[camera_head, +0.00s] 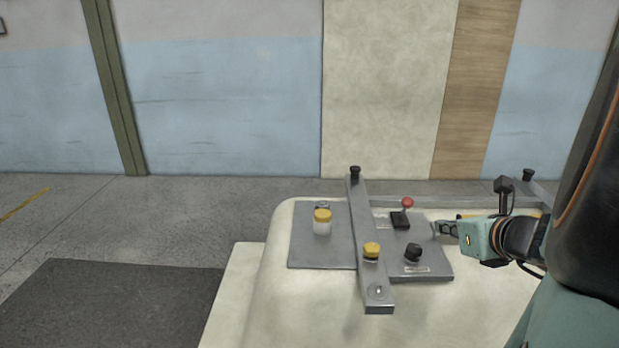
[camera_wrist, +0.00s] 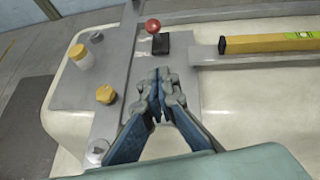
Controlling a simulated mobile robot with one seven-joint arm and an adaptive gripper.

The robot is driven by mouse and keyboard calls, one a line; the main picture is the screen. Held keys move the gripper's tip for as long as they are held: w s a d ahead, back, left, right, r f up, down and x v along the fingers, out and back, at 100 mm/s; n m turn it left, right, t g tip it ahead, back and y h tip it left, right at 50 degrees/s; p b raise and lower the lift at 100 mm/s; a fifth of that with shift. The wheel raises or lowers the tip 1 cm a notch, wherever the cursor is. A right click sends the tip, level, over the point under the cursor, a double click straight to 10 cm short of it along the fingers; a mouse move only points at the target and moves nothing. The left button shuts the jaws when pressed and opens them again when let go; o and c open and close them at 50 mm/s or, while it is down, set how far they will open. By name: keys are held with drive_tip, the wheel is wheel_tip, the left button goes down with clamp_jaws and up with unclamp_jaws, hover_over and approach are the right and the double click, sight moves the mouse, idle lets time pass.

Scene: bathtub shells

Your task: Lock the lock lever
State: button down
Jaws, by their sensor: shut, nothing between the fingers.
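A small lever with a red ball knob (camera_head: 407,202) stands on a black base (camera_head: 400,220) on the grey plate. In the wrist view the red knob (camera_wrist: 152,25) and black base (camera_wrist: 160,44) are just beyond my fingertips. My gripper (camera_head: 438,228) is shut and empty, to the right of the black base and apart from it in the head view. It also shows in the wrist view (camera_wrist: 160,78). A long grey bar (camera_head: 358,215) with a black end knob (camera_head: 355,172) crosses the plate. Which of these is the lock lever is not labelled legibly.
A yellow-capped white jar (camera_head: 322,222) stands left of the bar. A yellow spirit level (camera_wrist: 270,42) lies at right. The pale shell (camera_head: 310,315) has free room in front.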

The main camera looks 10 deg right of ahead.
sight(405, 207)
drive_tip(key=b+x, duration=0.3)
drive_tip(key=x, duration=0.7)
drive_tip(key=shift+f, duration=0.25)
drive_tip(key=w, duration=0.1)
drive_tip(key=w+r, duration=0.1)
drive_tip(key=shift+w+d, duration=0.1)
drive_tip(key=shift+w, duration=0.15)
drive_tip(key=shift+w+r, duration=0.2)
drive_tip(key=shift+w, duration=0.5)
drive_tip(key=shift+d+r+p, duration=0.1)
drive_tip(key=shift+r+p, duration=0.15)
drive_tip(key=shift+p, duration=0.7)
drive_tip(key=shift+w+g+p, duration=0.15)
drive_tip(key=shift+g+p, duration=0.15)
drive_tip(key=shift+p, duration=0.45)
drive_tip(key=shift+r+p, duration=0.1)
drive_tip(key=shift+p, duration=0.25)
